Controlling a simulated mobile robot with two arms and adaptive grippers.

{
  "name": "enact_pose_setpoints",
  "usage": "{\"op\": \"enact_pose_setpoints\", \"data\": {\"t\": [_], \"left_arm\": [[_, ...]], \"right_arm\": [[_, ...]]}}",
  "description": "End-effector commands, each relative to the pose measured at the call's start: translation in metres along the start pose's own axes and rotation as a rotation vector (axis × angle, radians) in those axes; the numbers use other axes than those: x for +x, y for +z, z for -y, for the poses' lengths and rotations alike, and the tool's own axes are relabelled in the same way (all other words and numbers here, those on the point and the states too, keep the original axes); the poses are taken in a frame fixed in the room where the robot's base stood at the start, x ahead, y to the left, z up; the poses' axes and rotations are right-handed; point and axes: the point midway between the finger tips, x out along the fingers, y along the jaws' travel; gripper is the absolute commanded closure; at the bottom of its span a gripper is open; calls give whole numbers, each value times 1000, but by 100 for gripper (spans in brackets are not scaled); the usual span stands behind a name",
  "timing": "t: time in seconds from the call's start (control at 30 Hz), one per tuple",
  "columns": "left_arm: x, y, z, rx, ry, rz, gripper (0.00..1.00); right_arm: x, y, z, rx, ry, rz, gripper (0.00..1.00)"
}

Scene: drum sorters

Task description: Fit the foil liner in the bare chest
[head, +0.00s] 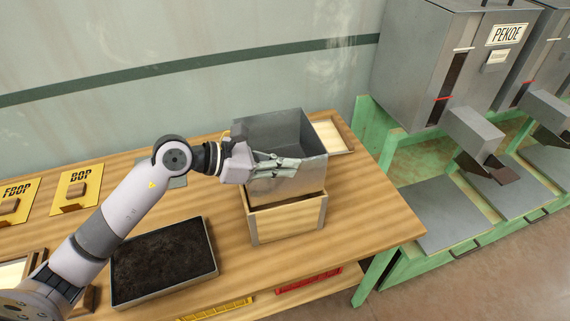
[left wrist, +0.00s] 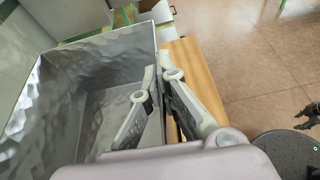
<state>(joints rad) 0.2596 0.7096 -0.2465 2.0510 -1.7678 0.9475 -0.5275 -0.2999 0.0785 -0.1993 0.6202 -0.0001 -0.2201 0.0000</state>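The foil liner (head: 299,135) is a silver, crinkled open-topped box. It is upright over the pale wooden chest (head: 287,222), and a strip of the chest's dark inside shows under its lower edge. I cannot tell whether the liner's bottom has entered the opening. My left gripper (head: 290,163) is shut on the liner's near wall. In the left wrist view, the fingers (left wrist: 157,88) straddle that wall of the liner (left wrist: 85,95). A dark gripper, seemingly my right one (left wrist: 311,115), shows small at the right edge of the left wrist view; its opening is unclear.
A dark-filled tray (head: 165,262) lies left of the chest on the wooden table (head: 375,215). A pale framed panel (head: 330,136) lies behind the liner. Yellow labelled plates (head: 75,190) are at left. A grey PEKOE machine (head: 440,65) on green framing stands at right.

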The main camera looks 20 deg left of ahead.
Motion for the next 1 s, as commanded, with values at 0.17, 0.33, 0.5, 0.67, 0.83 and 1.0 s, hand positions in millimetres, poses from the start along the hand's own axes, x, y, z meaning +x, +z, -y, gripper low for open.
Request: {"op": "enact_pose_setpoints", "data": {"t": [0.17,0.33,0.5,0.67,0.83,1.0], "left_arm": [[0,0,0,1,0,0,100],[1,-2,0,1,0,0,100],[2,-6,0,1,0,0,100],[4,-10,0,1,0,0,100],[6,-14,0,1,0,0,100],[7,-18,0,1,0,0,100]], "right_arm": [[0,0,1,0,-1,0,60],[2,0,1,0,-1,0,60],[6,1,1,-1,-1,0,60],[10,1,1,-1,-1,0,60],[14,1,1,-1,-1,0,60],[18,2,0,-1,0,0,60]]}}
